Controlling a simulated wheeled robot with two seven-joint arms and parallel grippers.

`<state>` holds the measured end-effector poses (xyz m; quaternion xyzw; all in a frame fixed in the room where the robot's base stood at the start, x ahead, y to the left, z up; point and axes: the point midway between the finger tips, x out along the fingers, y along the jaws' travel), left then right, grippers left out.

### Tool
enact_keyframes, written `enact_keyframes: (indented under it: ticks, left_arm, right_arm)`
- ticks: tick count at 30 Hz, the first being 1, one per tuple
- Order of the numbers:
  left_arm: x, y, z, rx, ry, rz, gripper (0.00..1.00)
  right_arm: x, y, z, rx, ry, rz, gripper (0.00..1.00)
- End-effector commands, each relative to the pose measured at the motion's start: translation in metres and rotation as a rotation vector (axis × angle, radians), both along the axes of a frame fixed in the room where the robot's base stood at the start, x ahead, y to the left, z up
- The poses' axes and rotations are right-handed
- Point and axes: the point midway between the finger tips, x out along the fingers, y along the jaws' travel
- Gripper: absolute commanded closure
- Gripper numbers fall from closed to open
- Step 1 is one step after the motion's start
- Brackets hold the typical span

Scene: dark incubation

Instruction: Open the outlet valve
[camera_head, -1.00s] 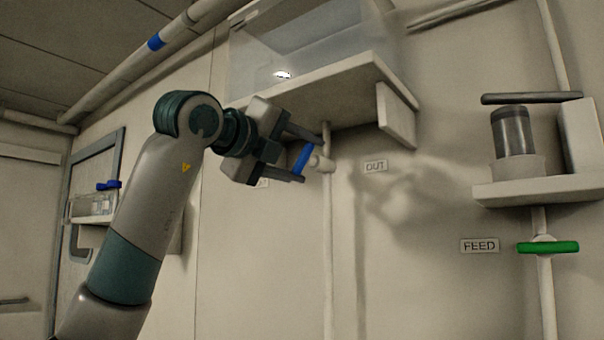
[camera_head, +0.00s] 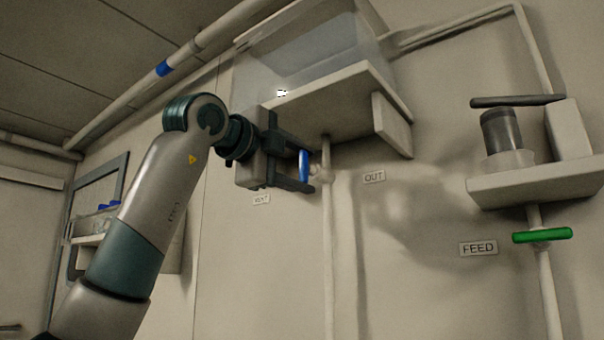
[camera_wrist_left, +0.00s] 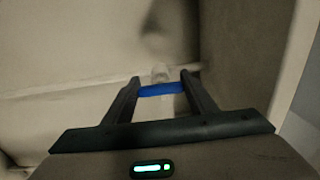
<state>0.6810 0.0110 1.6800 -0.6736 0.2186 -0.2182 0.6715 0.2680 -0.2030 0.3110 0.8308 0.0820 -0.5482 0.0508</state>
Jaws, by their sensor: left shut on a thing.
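The outlet valve has a blue handle (camera_head: 304,167) on the white pipe (camera_head: 327,250) under the clear tank, left of the "OUT" label (camera_head: 374,177). The handle stands upright in the head view, about along the pipe. My left gripper (camera_head: 307,169) is shut on the handle, one finger at its top end and one at its bottom end. In the left wrist view the blue handle (camera_wrist_left: 161,89) spans the gap between the fingertips (camera_wrist_left: 162,83). The pale valve body (camera_wrist_left: 160,71) shows just beyond it. My right gripper is not in view.
The clear tank (camera_head: 310,55) sits on a shelf (camera_head: 335,97) just above my gripper, with a bracket (camera_head: 391,125) at its right. At the right are a "FEED" label (camera_head: 478,248), a green handle (camera_head: 542,236) and a shelf (camera_head: 535,183) bearing a dark cylinder (camera_head: 501,132).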

Motion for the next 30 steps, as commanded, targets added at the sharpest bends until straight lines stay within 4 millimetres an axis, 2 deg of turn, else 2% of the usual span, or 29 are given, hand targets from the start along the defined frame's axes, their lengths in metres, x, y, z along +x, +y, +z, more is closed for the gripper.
enact_keyframes:
  ticks: [13,14,15,16,30]
  left_arm:
    - [0.0003,0.001,0.0009,-0.012,0.007,0.001,0.71]
    - [0.0003,0.001,0.0008,-0.012,0.007,0.001,0.41]
    - [0.0003,0.001,0.0007,-0.012,0.007,0.001,0.32]
    - [0.0003,0.0009,0.0007,-0.012,0.007,0.001,0.3]
    - [-0.0051,0.0044,-0.0007,-0.011,0.007,0.0,0.3]
  right_arm:
    - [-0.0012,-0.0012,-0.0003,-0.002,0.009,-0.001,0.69]
    - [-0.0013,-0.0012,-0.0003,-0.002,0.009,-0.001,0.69]
    - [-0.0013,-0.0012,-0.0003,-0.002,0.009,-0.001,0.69]
    - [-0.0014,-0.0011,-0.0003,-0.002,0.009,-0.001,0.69]
    - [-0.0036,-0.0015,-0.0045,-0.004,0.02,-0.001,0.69]
